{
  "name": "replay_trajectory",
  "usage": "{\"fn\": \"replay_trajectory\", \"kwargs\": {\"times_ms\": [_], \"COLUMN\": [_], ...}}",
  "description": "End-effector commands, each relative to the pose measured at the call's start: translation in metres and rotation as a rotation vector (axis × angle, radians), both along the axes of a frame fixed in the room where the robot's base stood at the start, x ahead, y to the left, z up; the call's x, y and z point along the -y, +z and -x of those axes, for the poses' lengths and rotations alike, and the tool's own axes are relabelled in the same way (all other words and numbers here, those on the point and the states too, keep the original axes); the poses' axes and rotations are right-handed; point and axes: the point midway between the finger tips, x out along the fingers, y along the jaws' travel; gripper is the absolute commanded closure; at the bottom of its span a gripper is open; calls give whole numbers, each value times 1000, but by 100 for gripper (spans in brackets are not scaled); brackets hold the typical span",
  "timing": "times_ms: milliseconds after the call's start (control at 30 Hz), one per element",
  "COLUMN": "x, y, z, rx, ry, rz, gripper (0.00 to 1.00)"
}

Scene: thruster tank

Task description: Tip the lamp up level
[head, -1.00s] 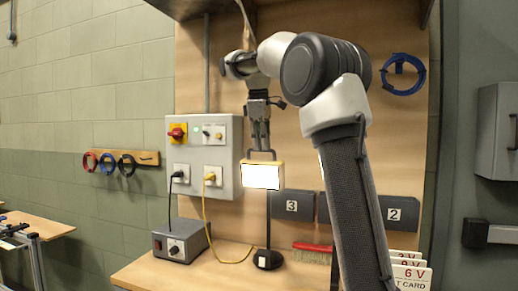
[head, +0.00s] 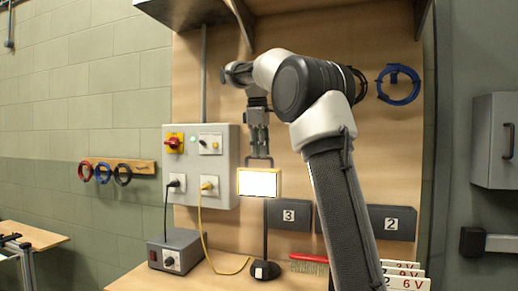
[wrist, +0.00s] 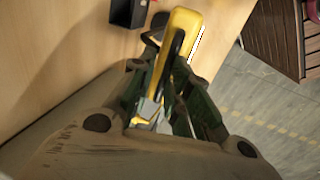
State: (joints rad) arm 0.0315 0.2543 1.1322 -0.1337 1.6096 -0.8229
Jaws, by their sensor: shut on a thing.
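The lamp (head: 259,182) has a lit white panel in a yellow frame, on a dark post with a round black base (head: 264,270) on the bench. In the head view its panel faces me and looks close to level. My gripper (head: 258,150) points down from above and is shut on the dark handle at the lamp's top. In the wrist view the lamp's yellow housing (wrist: 176,50) runs up between my fingers (wrist: 165,105). The fingertips' exact contact is partly hidden there.
A grey control box (head: 201,165) with switches and plugs is on the left. A red brush (head: 309,259) lies right of the lamp base. Numbered grey bins (head: 290,214) hang behind, and cards (head: 405,275) stand front right.

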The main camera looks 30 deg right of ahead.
Motion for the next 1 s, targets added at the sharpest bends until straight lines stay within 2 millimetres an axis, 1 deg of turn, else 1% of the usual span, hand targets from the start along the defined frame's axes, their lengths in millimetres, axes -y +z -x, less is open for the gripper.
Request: {"fn": "replay_trajectory", "kwargs": {"times_ms": [33, 67, 100, 133, 167, 200, 300, 333, 400, 733, 1000], "x": [9, 9, 9, 9, 8, 8, 8, 8, 8, 7, 7], "y": [-10, -10, -10, -10, -10, -10, -9, -9, -9, -7, -7], "z": [-6, -6, -6, -6, -6, -6, -6, -6, -6, -5, -6], "rx": [-7, -7, -6, -6, -6, -6, -6, -6, -6, -3, -2], "ry": [-7, -7, -7, -7, -8, -8, -8, -8, -8, -7, -7], "rz": [13, 13, 12, 12, 12, 10, 11, 11, 11, 10, 10], "gripper": [100, 100, 76, 70, 68, 68, 56, 54, 54, 59, 61]}}
